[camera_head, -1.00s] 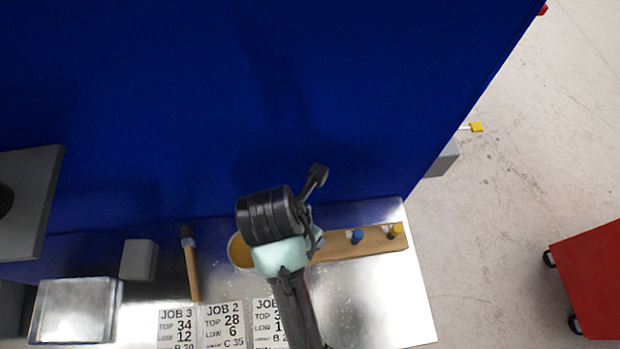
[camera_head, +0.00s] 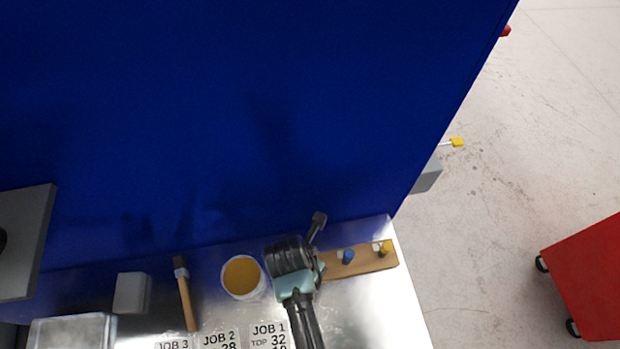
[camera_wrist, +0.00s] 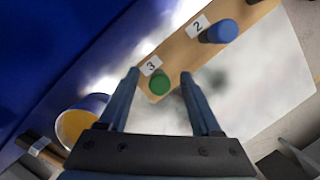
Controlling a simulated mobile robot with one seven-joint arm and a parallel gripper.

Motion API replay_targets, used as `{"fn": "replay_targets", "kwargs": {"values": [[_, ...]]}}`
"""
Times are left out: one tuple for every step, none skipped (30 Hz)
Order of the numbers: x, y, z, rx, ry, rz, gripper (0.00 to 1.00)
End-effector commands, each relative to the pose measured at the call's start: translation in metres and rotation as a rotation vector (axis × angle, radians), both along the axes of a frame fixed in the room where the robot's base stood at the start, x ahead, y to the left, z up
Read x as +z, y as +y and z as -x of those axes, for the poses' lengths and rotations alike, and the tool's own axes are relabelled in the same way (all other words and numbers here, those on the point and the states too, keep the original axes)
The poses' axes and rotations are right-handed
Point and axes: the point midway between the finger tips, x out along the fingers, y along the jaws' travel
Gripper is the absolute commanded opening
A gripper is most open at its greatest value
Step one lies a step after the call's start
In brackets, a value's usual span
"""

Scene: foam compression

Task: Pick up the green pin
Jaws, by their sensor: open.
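The green pin (camera_wrist: 160,82) stands at the end of a wooden strip (camera_wrist: 186,54) beside a label "3" in the wrist view. My gripper (camera_wrist: 162,74) is open, its two fingers on either side of the green pin in the picture. I cannot tell whether the fingertips are level with it. In the head view my gripper (camera_head: 318,268) hangs over the left end of the wooden strip (camera_head: 372,262), and the green pin is hidden behind it. The blue pin (camera_head: 348,257) and yellow pin (camera_head: 385,247) stand on the strip. The blue pin (camera_wrist: 221,31) is next to label "2" in the wrist view.
A white cup with orange-brown contents (camera_head: 242,277) stands left of my gripper. Job cards (camera_head: 219,340) lie in front. A blue panel (camera_head: 230,120) rises behind.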

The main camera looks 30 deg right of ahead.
Motion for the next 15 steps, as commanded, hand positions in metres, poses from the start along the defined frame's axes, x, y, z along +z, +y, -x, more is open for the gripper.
{"fn": "replay_targets", "kwargs": {"values": [[-0.0014, -0.0004, -0.0002, -0.001, 0.0, 0.0, 0.65], [-0.0018, -0.0005, -0.0004, -0.001, 0.0, 0.0, 0.65], [-0.002, -0.0006, -0.0005, -0.001, -0.001, -0.001, 0.65], [-0.0019, -0.0005, -0.0005, -0.001, -0.001, -0.001, 0.65], [-0.0019, -0.0004, -0.0006, 0.0, -0.001, 0.0, 0.65], [-0.0018, -0.0004, -0.0006, 0.0, -0.001, 0.0, 0.65], [-0.0018, -0.0004, -0.0005, 0.0, -0.001, 0.0, 0.65], [-0.0018, -0.0004, -0.0005, 0.0, -0.001, 0.0, 0.63], [-0.0017, -0.0003, -0.0004, 0.0, -0.001, 0.0, 0.56], [-0.0017, -0.0003, -0.0004, 0.0, -0.001, 0.0, 0.51], [-0.0017, -0.0003, -0.0004, 0.0, -0.001, 0.0, 0.45], [-0.0017, -0.0003, -0.0004, 0.0, -0.001, 0.0, 0.38], [-0.0017, -0.0003, -0.0004, 0.0, -0.001, 0.0, 0.33], [-0.0016, -0.0003, -0.0004, 0.0, -0.001, 0.0, 0.27], [-0.0016, -0.0003, -0.0004, 0.0, -0.001, 0.0, 0.2]]}}
